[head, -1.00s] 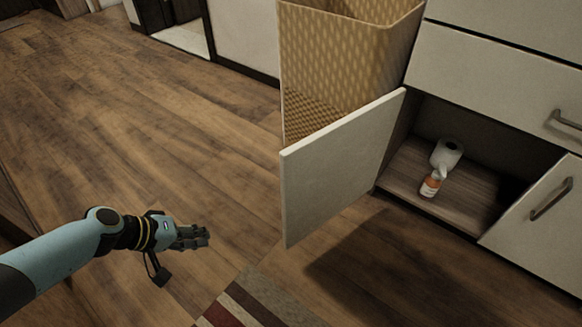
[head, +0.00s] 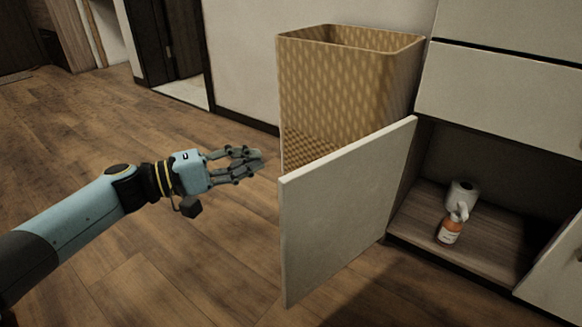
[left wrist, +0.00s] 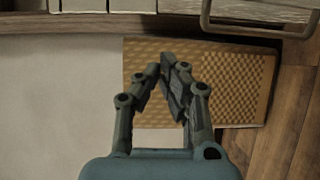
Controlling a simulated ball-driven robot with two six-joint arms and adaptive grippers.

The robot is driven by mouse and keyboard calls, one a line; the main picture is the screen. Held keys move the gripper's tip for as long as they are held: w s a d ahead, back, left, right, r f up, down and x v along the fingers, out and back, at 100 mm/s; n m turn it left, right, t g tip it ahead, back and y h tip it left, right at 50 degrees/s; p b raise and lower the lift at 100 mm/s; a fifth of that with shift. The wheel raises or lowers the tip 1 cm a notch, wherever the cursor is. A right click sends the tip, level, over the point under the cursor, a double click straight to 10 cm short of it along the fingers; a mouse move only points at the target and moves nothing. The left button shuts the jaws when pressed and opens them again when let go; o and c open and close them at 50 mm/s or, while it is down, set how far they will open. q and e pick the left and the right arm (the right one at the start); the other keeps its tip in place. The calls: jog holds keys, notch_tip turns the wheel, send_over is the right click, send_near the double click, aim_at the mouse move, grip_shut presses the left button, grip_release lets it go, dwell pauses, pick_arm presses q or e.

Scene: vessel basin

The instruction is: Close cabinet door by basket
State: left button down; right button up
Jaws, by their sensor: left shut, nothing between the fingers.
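The white cabinet door (head: 345,210) by the basket stands open, swung out from the cabinet's left side toward the front. The tall tan woven basket (head: 350,85) stands behind it, against the wall, and its lower part is partly hidden by the door. My left gripper (head: 258,160) is shut and empty, to the left of the door's free edge and apart from it in the picture. In the left wrist view its fingers (left wrist: 168,65) come together in front of the basket's woven side (left wrist: 245,80). My right gripper is not in view.
The open cabinet compartment (head: 480,235) holds a white paper roll (head: 462,194) and an orange-and-white spray bottle (head: 450,226). White drawers (head: 500,95) are above. Wooden floor (head: 150,265) is clear at the left. A dark doorway (head: 175,45) is behind.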

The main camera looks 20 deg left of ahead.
pick_arm(q)
jog(key=shift+w+d+b, duration=0.25)
jog(key=shift+d+b, duration=0.15)
jog(key=shift+d, duration=1.35)
jog(key=shift+w+d+b, duration=0.2)
jog(key=shift+d+b, duration=0.15)
jog(key=shift+d, duration=1.4)
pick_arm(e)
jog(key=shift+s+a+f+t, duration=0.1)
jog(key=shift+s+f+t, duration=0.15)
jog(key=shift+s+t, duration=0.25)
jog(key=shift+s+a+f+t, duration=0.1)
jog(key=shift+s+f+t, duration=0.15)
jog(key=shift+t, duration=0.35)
